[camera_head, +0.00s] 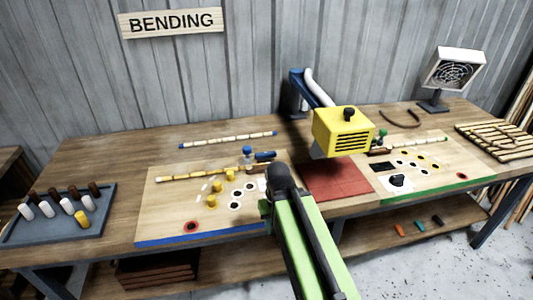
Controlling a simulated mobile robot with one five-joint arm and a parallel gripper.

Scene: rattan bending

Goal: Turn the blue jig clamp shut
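The blue jig clamp (248,152) has a round blue knob and stands at the back edge of the left bending board (165,217). A dark blue, handle-like part (265,156) lies just right of the knob. I cannot tell whether the clamp is open or shut. A pale rattan cane with yellow bands (198,174) lies on the board and runs towards the clamp. My green and black arm reaches up from the bottom, its black joint in front of the board's right side, below the clamp in the picture. My gripper's fingers are hidden behind the arm.
Yellow pegs (212,201) stand on the left board. A yellow heater (343,131) hangs over a red mat (337,181) on the right. The right board (450,178) has a green clamp (382,135). A peg tray (50,230) sits at far left.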

